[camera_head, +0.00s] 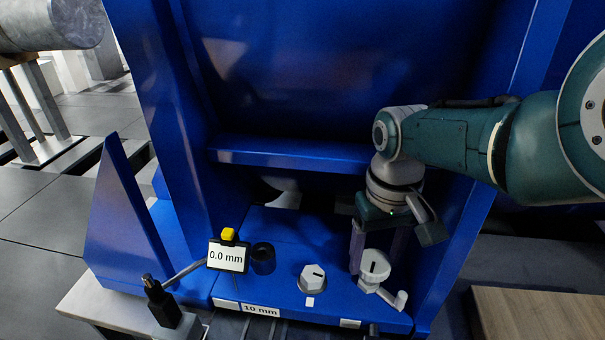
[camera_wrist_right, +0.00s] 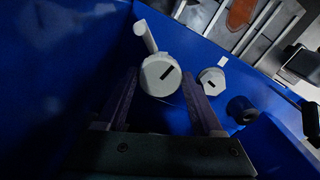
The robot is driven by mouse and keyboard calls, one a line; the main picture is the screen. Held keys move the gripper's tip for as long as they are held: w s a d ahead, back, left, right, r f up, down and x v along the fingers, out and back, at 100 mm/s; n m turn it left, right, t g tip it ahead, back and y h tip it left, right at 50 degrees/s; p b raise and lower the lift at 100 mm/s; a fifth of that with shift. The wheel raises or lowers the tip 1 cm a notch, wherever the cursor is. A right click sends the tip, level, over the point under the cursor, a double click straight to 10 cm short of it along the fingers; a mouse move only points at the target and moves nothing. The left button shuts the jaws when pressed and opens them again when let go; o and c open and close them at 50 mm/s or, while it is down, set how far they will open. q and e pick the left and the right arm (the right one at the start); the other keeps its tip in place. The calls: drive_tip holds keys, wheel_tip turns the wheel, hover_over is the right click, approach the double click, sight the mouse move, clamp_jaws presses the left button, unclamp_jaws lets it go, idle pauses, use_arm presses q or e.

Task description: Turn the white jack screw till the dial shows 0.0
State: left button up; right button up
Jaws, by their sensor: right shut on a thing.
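The white jack screw (camera_head: 374,267) stands on the blue base at the lower right, a round slotted head with a crank handle sticking out toward the lower right. It also shows in the wrist view (camera_wrist_right: 158,77), its handle pointing up and left. My right gripper (camera_head: 367,258) reaches down from above and is shut on the jack screw's head, one finger on each side. The dial (camera_head: 226,256) has a yellow top and reads 0.0 mm. My left gripper is not in view.
A second white slotted knob (camera_head: 312,279) stands left of the jack screw, with a black cylinder (camera_head: 263,258) farther left. A "10 mm" label (camera_head: 261,310) is on the front edge. Blue walls rise behind and on both sides. A wooden surface (camera_head: 535,318) lies at the lower right.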

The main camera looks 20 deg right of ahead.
sight(375, 262)
drive_tip(key=shift+w+r+n, duration=0.1)
drive_tip(key=shift+n, duration=1.1)
drive_tip(key=o, duration=1.4)
wheel_tip(375, 262, up, 10)
drive_tip(key=p, duration=0.9)
drive_tip(key=shift+p, duration=0.3)
